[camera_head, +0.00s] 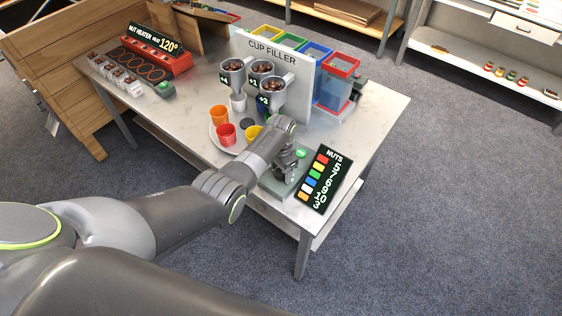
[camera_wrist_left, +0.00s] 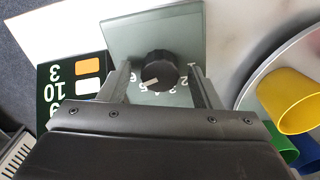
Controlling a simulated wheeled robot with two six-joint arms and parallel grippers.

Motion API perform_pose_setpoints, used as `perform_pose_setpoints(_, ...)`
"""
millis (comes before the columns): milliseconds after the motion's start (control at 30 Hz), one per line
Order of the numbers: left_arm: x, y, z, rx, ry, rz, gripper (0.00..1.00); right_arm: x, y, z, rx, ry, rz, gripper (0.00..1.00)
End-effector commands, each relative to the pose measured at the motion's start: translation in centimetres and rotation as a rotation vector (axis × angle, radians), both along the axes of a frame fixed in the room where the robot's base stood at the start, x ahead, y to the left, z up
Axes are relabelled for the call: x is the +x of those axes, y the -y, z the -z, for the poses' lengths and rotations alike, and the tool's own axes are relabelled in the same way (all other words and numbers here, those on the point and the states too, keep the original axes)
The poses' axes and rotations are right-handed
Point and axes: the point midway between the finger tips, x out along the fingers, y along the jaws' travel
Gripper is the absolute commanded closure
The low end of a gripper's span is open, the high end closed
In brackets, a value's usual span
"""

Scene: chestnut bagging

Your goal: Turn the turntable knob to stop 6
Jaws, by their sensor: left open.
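The turntable knob (camera_wrist_left: 158,70) is round and black with a white pointer mark, on a grey-green panel (camera_wrist_left: 185,28). The mark points to the lower left, towards the printed numbers, near the 6 and 5. Some numbers are hidden behind my gripper. My left gripper (camera_wrist_left: 161,82) is open, with one finger on each side of the knob; I cannot tell whether they touch it. In the head view my left gripper (camera_head: 284,166) is over the knob box (camera_head: 275,187) and hides the knob. The white turntable (camera_head: 214,142) carries orange, red, yellow and other cups. My right gripper is not in view.
The NUTS board (camera_head: 323,180) stands right beside the knob box. The cup filler (camera_head: 275,62) with nut-filled funnels rises behind the turntable. A red nut heater (camera_head: 158,58) is at the table's far left. The table's front right edge is close.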

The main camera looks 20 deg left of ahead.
Motion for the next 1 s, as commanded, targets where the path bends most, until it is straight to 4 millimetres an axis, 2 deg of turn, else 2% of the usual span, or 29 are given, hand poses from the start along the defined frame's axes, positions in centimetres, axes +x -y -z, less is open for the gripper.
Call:
perform_pose_setpoints(267,0.0,0.0,-2.9,0.000,0.004,0.000,0.43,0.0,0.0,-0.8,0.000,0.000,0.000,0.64)
perform_pose_setpoints(567,0.1,0.0,-8.1,0.000,0.006,0.000,0.43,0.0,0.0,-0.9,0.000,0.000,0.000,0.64)
perform_pose_setpoints(900,0.1,0.0,-14.7,0.000,0.006,0.001,0.43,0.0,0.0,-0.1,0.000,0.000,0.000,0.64)
perform_pose_setpoints(1000,0.1,0.0,-16.0,0.000,0.004,0.000,0.43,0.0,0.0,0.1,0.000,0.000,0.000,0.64)
